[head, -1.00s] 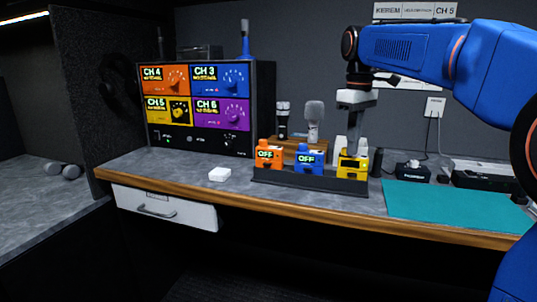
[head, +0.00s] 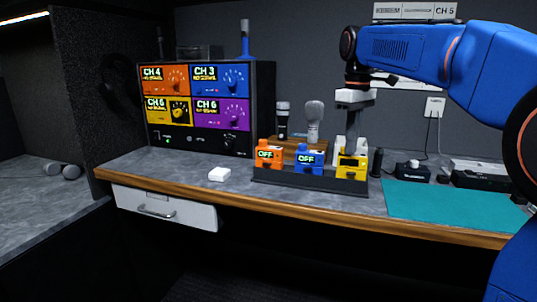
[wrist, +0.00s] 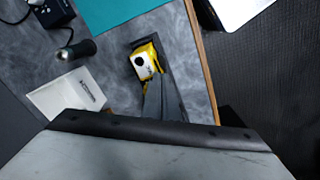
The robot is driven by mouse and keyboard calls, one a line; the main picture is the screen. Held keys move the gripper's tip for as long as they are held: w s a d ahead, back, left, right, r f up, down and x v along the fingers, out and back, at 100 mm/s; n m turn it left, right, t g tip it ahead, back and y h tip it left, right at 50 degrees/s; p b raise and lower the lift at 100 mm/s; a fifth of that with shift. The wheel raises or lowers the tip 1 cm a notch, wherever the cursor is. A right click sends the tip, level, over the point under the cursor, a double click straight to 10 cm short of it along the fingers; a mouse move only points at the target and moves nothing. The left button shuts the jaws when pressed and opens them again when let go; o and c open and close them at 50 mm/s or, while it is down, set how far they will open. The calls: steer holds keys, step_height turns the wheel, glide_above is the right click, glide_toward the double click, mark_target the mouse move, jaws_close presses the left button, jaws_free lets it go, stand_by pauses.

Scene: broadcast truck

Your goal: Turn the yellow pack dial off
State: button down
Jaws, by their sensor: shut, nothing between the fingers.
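The yellow pack (head: 352,166) stands at the right end of a dark tray (head: 310,182) on the desk. Its small display is too dark to read. In the wrist view the yellow pack (wrist: 146,62) shows from above, with a white round part carrying a dark spot on top. My gripper (head: 350,150) points down just above and behind the yellow pack, shut and empty. Whether it touches the pack cannot be told. An orange pack (head: 268,157) and a blue pack (head: 309,162) stand to the left in the same tray, both displays reading OFF.
A monitor (head: 205,143) with four coloured channel panels stands at the back left. Microphones (head: 313,115) stand behind the tray. A black cylinder (head: 376,163) stands right of the yellow pack.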

steer(key=shift+w+d, duration=0.6)
stand_by(0.7)
steer(key=shift+s+d, duration=0.15)
steer(key=shift+d, duration=0.2)
step_height(320, 180, up, 6)
stand_by(0.7)
steer(key=shift+s+a+f, duration=0.25)
steer(key=shift+f, duration=0.75)
steer(key=shift+s+a+f, duration=0.25)
steer(key=shift+s+f, duration=0.05)
steer(key=shift+f, duration=0.7)
steer(key=shift+s+a+f, duration=0.25)
steer(key=shift+f, duration=0.75)
steer(key=shift+w+a, duration=0.25)
steer(key=shift+w, duration=0.3)
